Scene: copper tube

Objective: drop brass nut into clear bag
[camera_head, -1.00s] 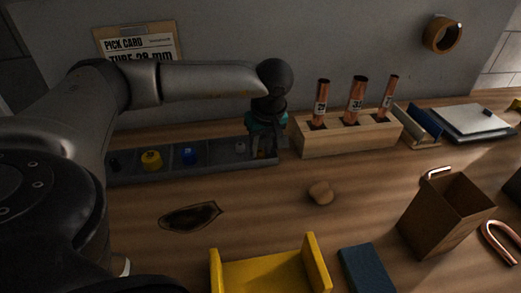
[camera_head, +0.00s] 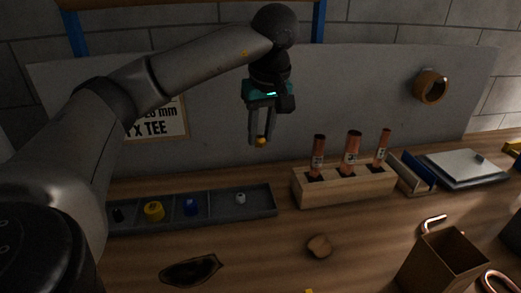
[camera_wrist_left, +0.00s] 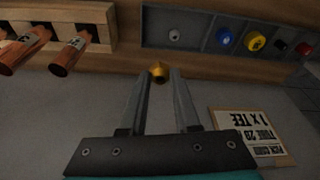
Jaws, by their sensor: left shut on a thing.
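The brass nut (camera_head: 260,141) is a small golden piece between the fingertips of my left gripper (camera_head: 261,136). The gripper is shut on it and holds it up in front of the grey back panel, above the compartment tray. In the left wrist view the nut (camera_wrist_left: 159,72) shows at the finger ends. A flat, dark, leaf-shaped piece with a brownish rim (camera_head: 190,270) lies on the table at the lower left. It may be the clear bag, but I cannot tell for sure. My right gripper is not in view.
The grey tray (camera_head: 225,215) holds small coloured parts. To its right stands a wooden block (camera_head: 345,190) with copper tubes. A brown lump (camera_head: 320,246) lies mid-table, and an open brown box (camera_head: 440,262) stands at the lower right. Bare table lies between them.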

